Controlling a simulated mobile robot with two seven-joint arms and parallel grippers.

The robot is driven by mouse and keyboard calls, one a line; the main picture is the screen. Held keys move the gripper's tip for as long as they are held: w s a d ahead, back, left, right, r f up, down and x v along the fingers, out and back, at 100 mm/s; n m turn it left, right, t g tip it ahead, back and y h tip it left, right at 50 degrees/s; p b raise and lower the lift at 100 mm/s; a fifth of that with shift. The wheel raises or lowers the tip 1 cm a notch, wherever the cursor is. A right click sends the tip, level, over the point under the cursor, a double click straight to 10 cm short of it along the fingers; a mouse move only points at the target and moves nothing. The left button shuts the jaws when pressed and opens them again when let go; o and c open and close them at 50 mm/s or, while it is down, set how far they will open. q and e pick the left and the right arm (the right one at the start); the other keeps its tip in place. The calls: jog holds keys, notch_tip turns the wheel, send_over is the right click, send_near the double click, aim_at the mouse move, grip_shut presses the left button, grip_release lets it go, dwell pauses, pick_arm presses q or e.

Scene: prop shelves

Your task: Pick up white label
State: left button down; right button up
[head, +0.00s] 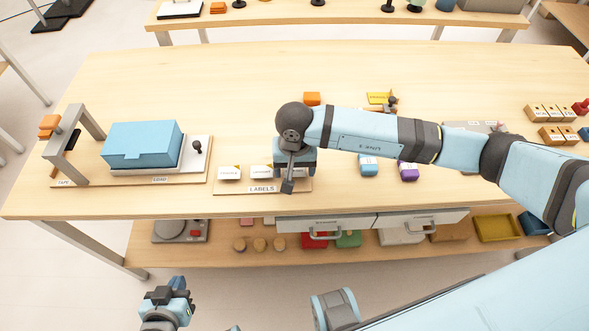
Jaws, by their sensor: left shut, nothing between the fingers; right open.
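Two white labels (229,173) and (262,171) lie in a row on the wooden board marked LABELS (232,186), near the front of the table. My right gripper (288,186) is at the right end of that board, pointing down, open. It hides what lies beneath it, so I cannot tell whether another label is there or whether it touches the board. My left gripper (167,294) is shut and empty, low in front of the table, well away from the labels.
A blue box (142,145) stands on the LOAD board left of the labels, beside a grey frame (82,140). Blue (368,165) and purple (408,171) items stand to the right. Drawers (326,222) hang under the front edge. The table's back left is clear.

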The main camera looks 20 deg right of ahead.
jog(key=shift+f, duration=0.2)
jog(key=shift+c, duration=0.2)
jog(key=c, duration=0.7)
